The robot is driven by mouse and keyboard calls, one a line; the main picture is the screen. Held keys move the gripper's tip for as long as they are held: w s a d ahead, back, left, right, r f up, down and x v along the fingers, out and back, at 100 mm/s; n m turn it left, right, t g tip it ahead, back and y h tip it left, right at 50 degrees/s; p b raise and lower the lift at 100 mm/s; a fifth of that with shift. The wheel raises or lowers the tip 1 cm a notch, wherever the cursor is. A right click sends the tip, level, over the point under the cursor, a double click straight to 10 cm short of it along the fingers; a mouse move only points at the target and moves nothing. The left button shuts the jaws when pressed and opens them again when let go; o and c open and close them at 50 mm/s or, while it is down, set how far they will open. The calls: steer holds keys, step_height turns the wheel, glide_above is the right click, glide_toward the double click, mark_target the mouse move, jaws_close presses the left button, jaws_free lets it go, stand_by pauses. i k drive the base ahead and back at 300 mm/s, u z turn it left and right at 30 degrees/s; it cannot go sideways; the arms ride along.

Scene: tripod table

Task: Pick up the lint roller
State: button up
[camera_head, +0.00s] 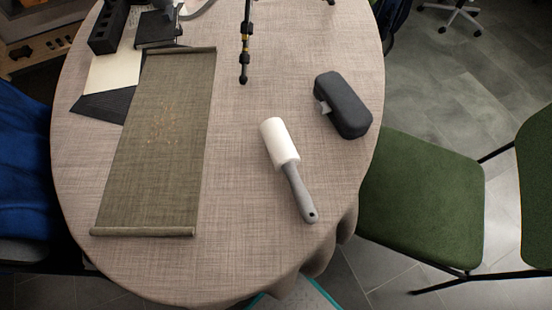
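The lint roller (280,143) lies on the cloth-covered table (245,190), right of the middle. Its white roll points up and to the left, and its grey handle points down and to the right, toward the table's near right edge. The whole roller shows, with nothing covering it. My gripper is not in this view.
A dark grey case (343,104) lies right of the roller. An unrolled scroll (158,150) covers the left side. Bare cloth lies around the roller.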

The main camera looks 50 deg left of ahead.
mark_target(284, 156)
steer(key=u, duration=0.15)
steer(key=k, duration=0.35)
steer(key=u, duration=1.15)
